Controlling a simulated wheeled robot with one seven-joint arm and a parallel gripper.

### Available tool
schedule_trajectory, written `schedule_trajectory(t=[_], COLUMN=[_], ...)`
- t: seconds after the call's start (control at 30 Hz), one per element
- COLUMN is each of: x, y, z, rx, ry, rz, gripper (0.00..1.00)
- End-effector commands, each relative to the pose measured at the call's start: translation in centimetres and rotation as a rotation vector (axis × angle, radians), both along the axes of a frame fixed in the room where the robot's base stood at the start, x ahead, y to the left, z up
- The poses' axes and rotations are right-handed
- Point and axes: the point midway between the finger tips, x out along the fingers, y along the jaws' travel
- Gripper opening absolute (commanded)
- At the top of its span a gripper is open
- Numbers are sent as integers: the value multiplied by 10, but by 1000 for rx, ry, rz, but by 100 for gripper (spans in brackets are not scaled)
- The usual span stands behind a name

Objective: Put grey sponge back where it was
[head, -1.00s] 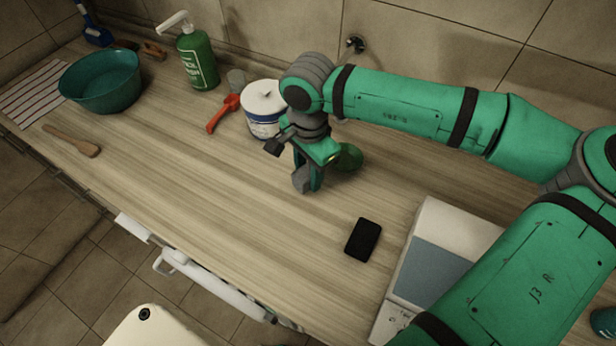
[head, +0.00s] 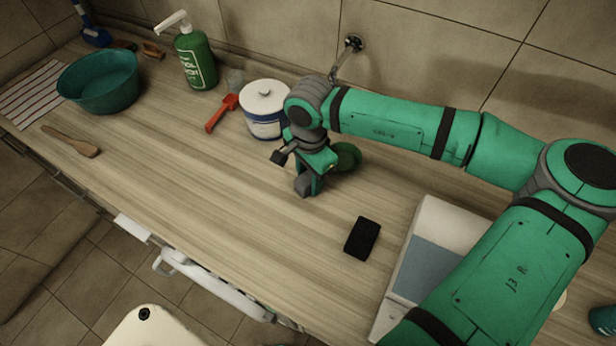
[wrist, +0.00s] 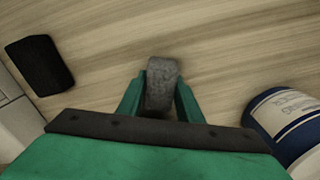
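The grey sponge (wrist: 161,84) sits between the two fingers of my gripper (wrist: 160,98) in the wrist view, with a finger against each side. In the head view my gripper (head: 310,182) points down over the middle of the wooden counter (head: 215,180), and the sponge (head: 303,185) shows at its fingertips. It is low over the wood; I cannot tell whether it touches. A black sponge-like block (head: 362,238) lies flat on the counter to the right and nearer the front edge, apart from the gripper. It also shows at upper left in the wrist view (wrist: 40,64).
A white and blue canister (head: 265,105) stands just behind-left of my gripper, with a red-handled tool (head: 222,112) beside it. A white and grey device (head: 425,265) lies at right. A green pump bottle (head: 195,60), teal basin (head: 100,82) and wooden spoon (head: 72,142) are left. Front-middle counter is clear.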

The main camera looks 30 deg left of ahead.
Motion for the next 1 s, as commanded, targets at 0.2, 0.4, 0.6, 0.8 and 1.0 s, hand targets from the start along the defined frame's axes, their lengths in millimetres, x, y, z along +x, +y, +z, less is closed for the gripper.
schedule_trajectory(t=[0.2, 0.4, 0.6, 0.8, 1.0], x=[-1, -1, 0, 2, 2], y=[3, 3, 2, -2, -3], z=[0, 2, 25, 65, 100], rx=[0, 0, 1, 0, 0], ry=[0, 0, -3, -4, -3], rz=[6, 6, 4, -4, -7], gripper=[51, 51, 51, 51, 51])
